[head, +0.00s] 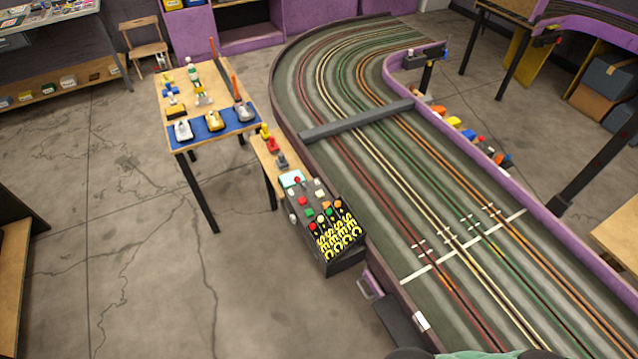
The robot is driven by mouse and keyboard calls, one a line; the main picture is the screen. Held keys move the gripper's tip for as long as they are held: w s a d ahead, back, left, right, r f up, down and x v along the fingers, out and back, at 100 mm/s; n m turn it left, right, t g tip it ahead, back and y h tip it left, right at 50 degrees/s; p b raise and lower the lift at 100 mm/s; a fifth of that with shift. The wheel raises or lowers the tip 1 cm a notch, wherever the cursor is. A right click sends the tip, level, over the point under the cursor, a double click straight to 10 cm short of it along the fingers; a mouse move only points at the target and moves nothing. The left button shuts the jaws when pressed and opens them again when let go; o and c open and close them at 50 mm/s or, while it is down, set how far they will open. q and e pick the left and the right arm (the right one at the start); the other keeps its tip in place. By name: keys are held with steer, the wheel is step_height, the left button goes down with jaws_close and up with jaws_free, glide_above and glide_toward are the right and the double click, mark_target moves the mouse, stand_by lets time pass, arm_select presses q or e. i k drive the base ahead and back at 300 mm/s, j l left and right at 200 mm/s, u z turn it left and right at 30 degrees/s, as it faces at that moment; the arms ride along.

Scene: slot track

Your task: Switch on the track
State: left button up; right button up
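The slot track (395,165) runs from the lower right, curving away at the top, with red, yellow, green and orange lanes. A dark control box (318,208) with several coloured buttons and knobs stands on a narrow stand beside the track's left wall. Yellow coiled cords (338,236) hang on its front face. Which button or switch on it powers the track is too small to tell. Neither gripper is in the head view. A dark and green shape at the bottom edge cannot be made out clearly.
A small wooden table (181,88) with toy cars on a blue mat (229,121) stands left of the track. A grey bar (356,121) crosses the lanes. A wooden chair (146,42) stands behind. The concrete floor (130,260) at left is clear.

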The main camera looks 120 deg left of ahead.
mark_target(297, 178)
steer(key=u, duration=0.4)
steer(key=l+u, duration=0.15)
steer(key=u, duration=0.7)
steer(key=l+u, duration=0.1)
steer(key=u, duration=0.75)
steer(key=k, duration=0.1)
